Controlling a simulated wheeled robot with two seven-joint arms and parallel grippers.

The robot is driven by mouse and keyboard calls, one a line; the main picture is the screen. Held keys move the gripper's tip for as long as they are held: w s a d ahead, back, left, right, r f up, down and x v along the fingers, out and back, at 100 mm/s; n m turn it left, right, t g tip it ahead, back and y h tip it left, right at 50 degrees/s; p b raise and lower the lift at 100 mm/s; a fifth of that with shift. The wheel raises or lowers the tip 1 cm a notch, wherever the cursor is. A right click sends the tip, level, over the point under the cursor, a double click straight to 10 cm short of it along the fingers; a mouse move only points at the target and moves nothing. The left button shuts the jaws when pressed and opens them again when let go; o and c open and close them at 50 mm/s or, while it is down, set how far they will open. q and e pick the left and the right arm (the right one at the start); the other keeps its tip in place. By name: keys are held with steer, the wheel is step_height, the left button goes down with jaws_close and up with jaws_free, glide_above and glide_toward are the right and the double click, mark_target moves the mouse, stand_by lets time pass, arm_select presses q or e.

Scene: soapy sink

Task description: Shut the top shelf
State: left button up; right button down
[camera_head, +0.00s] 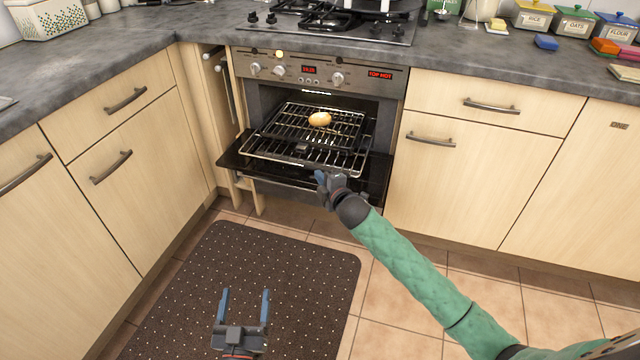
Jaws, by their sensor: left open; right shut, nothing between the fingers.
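The oven (318,72) stands open in the middle, with its dark door (235,158) folded down. The top shelf (275,117) is a wire rack that sticks out over the door, with a round bread-like item (320,119) on it. Another rack (330,158) shows below it, also out. My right gripper (320,180) is at the front edge of the open door, just in front of the racks; I cannot tell whether it touches anything. It is shut and empty. My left gripper (243,293) is open and empty above the dotted mat, well in front of the oven.
A dark dotted mat (200,290) lies on the tiled floor (400,300). Cabinets with handles flank the oven, and a narrow pull-out (222,85) stands ajar at its left. A hob (340,22) and several jars are on the worktop.

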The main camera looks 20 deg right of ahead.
arm_select(q)
steer(key=shift+r, duration=0.55)
arm_select(e)
steer(key=shift+w+d, duration=0.25)
steer(key=shift+w, duration=0.1)
arm_select(q)
steer(key=shift+w, duration=0.1)
arm_select(e)
steer(key=shift+w, duration=0.1)
